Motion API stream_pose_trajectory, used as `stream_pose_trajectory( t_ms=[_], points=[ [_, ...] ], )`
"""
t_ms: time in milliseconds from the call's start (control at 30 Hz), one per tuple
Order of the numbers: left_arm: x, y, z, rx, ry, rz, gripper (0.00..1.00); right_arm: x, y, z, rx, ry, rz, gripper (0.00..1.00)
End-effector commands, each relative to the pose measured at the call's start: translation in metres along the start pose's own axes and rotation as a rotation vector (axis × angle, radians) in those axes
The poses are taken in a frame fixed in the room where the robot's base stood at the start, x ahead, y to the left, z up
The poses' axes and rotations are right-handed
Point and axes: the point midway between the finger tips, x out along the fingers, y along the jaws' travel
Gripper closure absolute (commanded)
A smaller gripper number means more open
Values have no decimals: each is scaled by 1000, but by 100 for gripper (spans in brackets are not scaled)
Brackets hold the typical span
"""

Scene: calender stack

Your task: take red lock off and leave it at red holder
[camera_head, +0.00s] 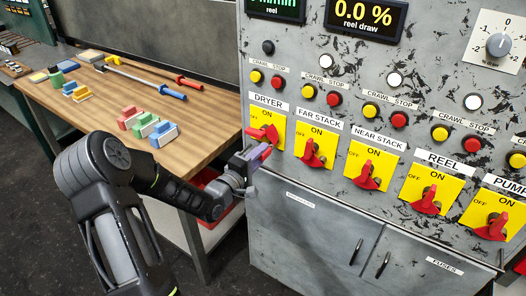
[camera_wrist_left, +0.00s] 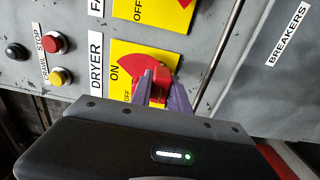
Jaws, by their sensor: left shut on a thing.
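My left gripper (camera_head: 257,155) is at the DRYER switch on the grey panel, its purple fingers shut. In the left wrist view the fingers close on a boxy red piece (camera_wrist_left: 158,87), which looks like the red lock, against the yellow DRYER plate (camera_wrist_left: 153,53). The fingers hide how it meets the switch. The red DRYER handle (camera_head: 264,132) shows just above the fingers in the head view. The red holder (camera_head: 130,119) stands on the wooden table, left of the green holder (camera_head: 145,126) and blue holder (camera_head: 163,135). My right gripper is not in view.
Several more yellow plates with red handles, such as FAR STACK (camera_head: 316,146), line the panel to the right. Tools with red and blue grips (camera_head: 168,92) and small coloured blocks (camera_head: 80,94) lie farther back on the table. The table's front corner has free room.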

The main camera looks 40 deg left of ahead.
Motion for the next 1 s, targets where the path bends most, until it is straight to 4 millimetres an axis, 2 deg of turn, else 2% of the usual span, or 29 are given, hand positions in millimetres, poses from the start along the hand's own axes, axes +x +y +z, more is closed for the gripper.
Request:
stream_pose_trajectory(
  t_ms=[500,1000],
  points=[
    [-22,0,0,0,0,0,100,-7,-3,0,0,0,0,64],
    [-24,0,0,0,0,1,100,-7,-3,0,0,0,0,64]
  ],
)
